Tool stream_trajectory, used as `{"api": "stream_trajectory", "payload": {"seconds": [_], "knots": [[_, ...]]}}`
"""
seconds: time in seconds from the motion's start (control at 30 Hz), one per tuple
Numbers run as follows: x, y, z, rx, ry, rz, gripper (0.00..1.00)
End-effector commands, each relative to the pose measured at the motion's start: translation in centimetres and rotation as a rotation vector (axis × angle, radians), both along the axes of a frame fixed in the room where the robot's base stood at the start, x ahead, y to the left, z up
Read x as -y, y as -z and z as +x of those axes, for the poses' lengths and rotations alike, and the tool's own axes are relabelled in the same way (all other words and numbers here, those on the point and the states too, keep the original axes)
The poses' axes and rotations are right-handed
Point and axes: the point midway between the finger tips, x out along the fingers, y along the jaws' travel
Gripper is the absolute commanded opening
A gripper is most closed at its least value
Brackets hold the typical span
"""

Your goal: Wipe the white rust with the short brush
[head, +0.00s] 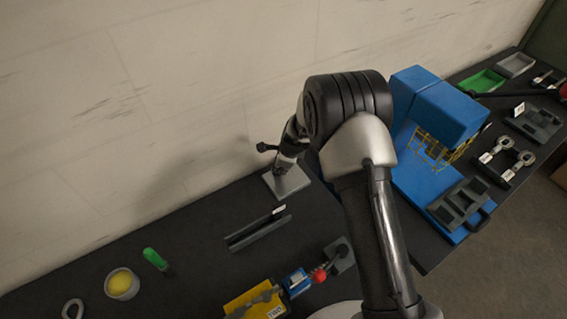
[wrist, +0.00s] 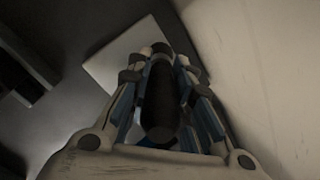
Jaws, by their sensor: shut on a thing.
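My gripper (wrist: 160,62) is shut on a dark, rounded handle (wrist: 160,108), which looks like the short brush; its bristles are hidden. In the head view my gripper (head: 284,163) points down over a pale grey plate (head: 294,183) beside the wall. The plate also shows in the wrist view (wrist: 108,62), beyond the fingertips. I cannot tell whether the brush touches the plate. No white rust can be made out clearly on the visible part of the plate.
A dark grey channel (head: 258,231) lies left of the plate. A green-handled tool (head: 154,258) and a cup with yellow contents (head: 122,284) are further left. A blue machine (head: 437,108) stands right of my arm. The wall (head: 130,110) is close behind the plate.

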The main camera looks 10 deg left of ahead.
Motion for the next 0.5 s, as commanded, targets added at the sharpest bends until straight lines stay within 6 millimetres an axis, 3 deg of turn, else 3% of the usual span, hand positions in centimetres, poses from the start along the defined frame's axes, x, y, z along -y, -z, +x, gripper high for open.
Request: {"api": "stream_trajectory", "payload": {"seconds": [0.03, 0.27, 0.5], "knots": [[0.1, 1.1, -1.1, -0.030, -0.004, -0.006, 0.00], [0.1, 1.0, -1.2, -0.033, -0.004, -0.006, 0.00], [0.1, -0.6, -1.2, -0.033, -0.005, -0.005, 0.00]]}}
